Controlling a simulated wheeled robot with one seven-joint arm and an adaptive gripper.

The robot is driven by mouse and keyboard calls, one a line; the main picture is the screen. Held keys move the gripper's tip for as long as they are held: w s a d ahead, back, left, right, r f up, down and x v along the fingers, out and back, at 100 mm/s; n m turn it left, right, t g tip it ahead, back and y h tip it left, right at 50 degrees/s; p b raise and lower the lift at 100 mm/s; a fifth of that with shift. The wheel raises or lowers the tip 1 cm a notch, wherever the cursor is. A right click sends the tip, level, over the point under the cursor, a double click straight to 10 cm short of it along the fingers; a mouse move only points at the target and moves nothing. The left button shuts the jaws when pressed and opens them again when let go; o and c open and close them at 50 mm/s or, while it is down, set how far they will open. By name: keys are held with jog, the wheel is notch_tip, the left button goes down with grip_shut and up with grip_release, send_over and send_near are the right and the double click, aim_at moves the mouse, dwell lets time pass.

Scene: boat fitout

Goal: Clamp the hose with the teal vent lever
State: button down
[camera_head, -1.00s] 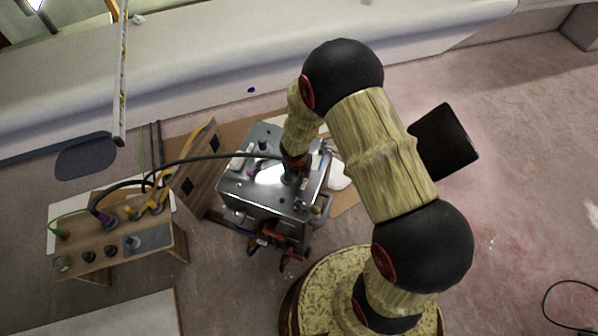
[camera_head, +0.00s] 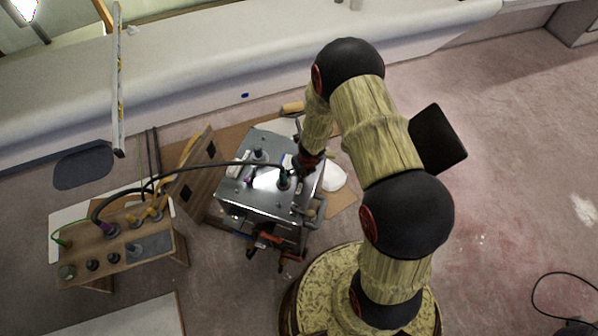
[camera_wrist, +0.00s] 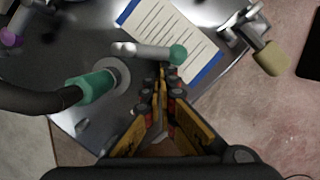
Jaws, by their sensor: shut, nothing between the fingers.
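The black hose (camera_wrist: 35,98) ends in a teal collar (camera_wrist: 95,87) seated at a round fitting on the metal box top; the collar also shows in the head view (camera_head: 284,182). A grey lever (camera_wrist: 142,51) with a teal round knob (camera_wrist: 178,54) lies beyond the collar, its knob to the right. Whether it presses on the hose I cannot tell. My gripper (camera_wrist: 163,82) is shut and empty, its tips just short of the knob in the wrist view; contact is unclear. In the head view my gripper (camera_head: 304,168) is low over the box's right side, partly hidden by my arm.
A metal box (camera_head: 240,200) carries other fittings and a blue-edged printed sheet (camera_wrist: 160,30). A beige-knobbed lever (camera_wrist: 270,58) stands at its right edge. A purple part (camera_wrist: 12,38) is at left. The hose arches left to a wooden bench (camera_head: 95,262).

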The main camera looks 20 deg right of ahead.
jog(key=w+n+p, duration=0.1)
jog(key=n+p, duration=0.1)
jog(key=w+d+n+y+p, duration=0.1)
jog(key=n+p, duration=0.1)
jog(key=n, duration=0.1)
jog(key=shift+w+d+r+n+p, duration=0.2)
jog(key=shift+n+p, duration=0.1)
jog(key=shift+w+d+f+n+g+y+p, duration=0.1)
jog(key=shift+w+n+g+y+p, duration=0.4)
jog(key=shift+n+p, duration=0.5)
jog(key=shift+w, duration=0.3)
jog(key=shift+w+f, duration=0.1)
